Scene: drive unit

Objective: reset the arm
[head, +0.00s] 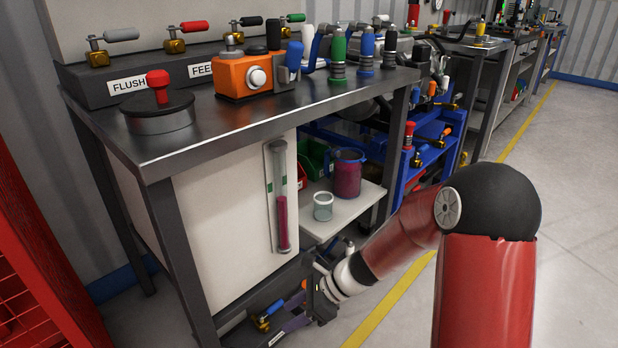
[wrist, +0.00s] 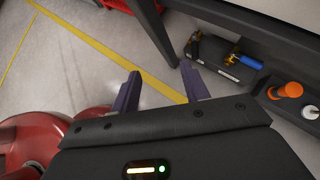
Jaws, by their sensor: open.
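My arm (head: 405,235), red with a black elbow, reaches down to the left beside the workbench. My gripper (head: 290,312) is low at the bench's right side, near floor-level parts under the bench. In the wrist view my gripper (wrist: 160,87) has two purple fingers spread apart with nothing between them. Beyond them is grey floor with a yellow line (wrist: 90,40). Part of the fingers is hard to make out in the head view.
The workbench (head: 250,125) carries valves, a red push button (head: 158,88) and an orange unit (head: 242,76). A shelf (head: 345,210) holds a cup and a beaker. A valve block (wrist: 225,60) sits close right of the fingers. Open floor (head: 570,240) lies right.

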